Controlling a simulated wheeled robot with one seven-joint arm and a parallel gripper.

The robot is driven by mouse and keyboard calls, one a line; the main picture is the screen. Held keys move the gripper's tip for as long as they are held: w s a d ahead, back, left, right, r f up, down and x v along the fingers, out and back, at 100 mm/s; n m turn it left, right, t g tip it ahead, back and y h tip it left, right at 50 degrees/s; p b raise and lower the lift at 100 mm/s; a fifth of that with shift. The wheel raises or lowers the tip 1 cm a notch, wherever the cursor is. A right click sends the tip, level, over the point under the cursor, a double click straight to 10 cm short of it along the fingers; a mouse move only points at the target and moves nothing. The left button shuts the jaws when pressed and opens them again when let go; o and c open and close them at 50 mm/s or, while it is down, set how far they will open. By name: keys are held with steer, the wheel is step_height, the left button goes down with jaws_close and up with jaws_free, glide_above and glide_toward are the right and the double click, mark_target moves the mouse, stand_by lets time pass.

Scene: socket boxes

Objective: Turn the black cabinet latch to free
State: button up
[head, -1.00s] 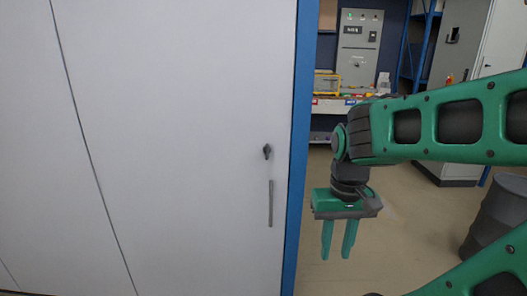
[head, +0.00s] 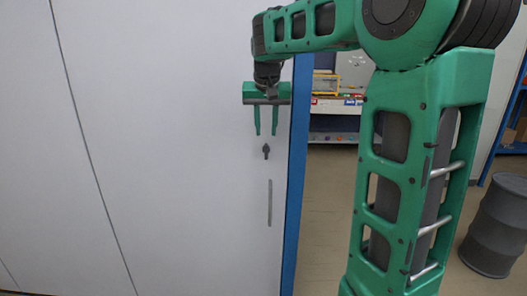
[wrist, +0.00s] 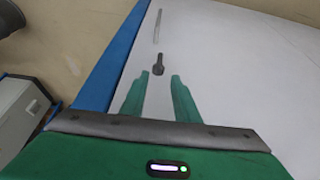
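The black cabinet latch (head: 266,151) is a small dark knob on the white cabinet door, close to its right edge. In the head view it looks upright, above a thin grey vertical handle (head: 270,203). My gripper (head: 266,134) points down just above the latch in the head view, with its two green fingers apart and nothing between them. In the wrist view the latch (wrist: 158,65) shows just beyond the open fingertips (wrist: 159,75), roughly centred between them. I see no contact, and the distance to the door is hard to judge.
The white cabinet door (head: 160,150) fills the left side, bordered by a blue frame post (head: 294,200) on the right. A grey barrel (head: 497,225) stands at the far right. A workbench with bins (head: 335,103) is behind. Floor between is clear.

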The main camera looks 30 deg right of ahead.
mark_target(266, 145)
steer(key=x, duration=0.9)
steer(key=shift+f, duration=0.35)
steer(key=shift+c, duration=0.3)
